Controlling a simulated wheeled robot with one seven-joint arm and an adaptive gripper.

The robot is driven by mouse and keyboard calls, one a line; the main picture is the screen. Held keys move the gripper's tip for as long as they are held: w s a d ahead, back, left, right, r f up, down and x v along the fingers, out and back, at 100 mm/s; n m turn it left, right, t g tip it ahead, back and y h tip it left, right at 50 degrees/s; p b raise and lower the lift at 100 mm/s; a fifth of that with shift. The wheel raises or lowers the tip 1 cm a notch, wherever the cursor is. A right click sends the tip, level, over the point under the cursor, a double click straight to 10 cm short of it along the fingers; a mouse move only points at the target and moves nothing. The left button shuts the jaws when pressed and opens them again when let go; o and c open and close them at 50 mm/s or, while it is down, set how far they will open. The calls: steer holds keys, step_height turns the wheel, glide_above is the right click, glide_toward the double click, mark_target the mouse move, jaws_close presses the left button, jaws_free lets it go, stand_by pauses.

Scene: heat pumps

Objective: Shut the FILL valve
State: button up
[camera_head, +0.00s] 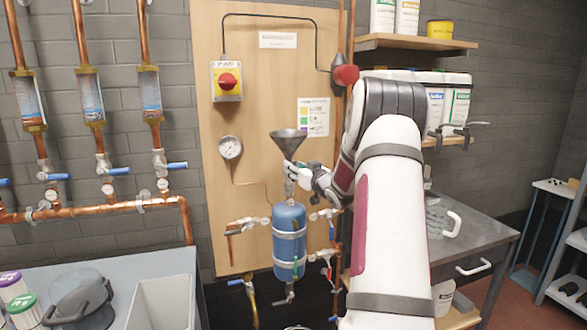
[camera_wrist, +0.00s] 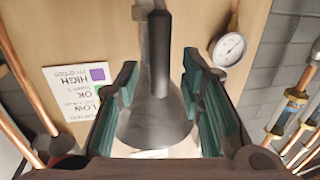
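A grey metal funnel (camera_head: 290,146) stands above a blue cylinder (camera_head: 288,240) on the wooden board. My gripper (camera_head: 300,172) is at the funnel's neck, from the right. In the wrist view, which is upside down, a dark lever handle (camera_wrist: 158,45) stands between the green-padded fingers of my gripper (camera_wrist: 158,72), with the funnel (camera_wrist: 155,115) behind. The fingers are apart, with gaps on both sides of the handle. This handle appears to belong to the valve under the funnel; no FILL label is readable. My gripper mostly hides that valve in the head view.
A pressure gauge (camera_head: 230,147) is left of the funnel, and a red switch (camera_head: 228,82) is above it. Other valves (camera_head: 245,222) flank the cylinder. Copper pipes (camera_head: 100,205) run at left. A grey bench (camera_head: 465,250) is at right.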

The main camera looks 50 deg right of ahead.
steer(key=shift+w+d, duration=0.25)
steer(key=shift+w, duration=0.4)
jaws_close()
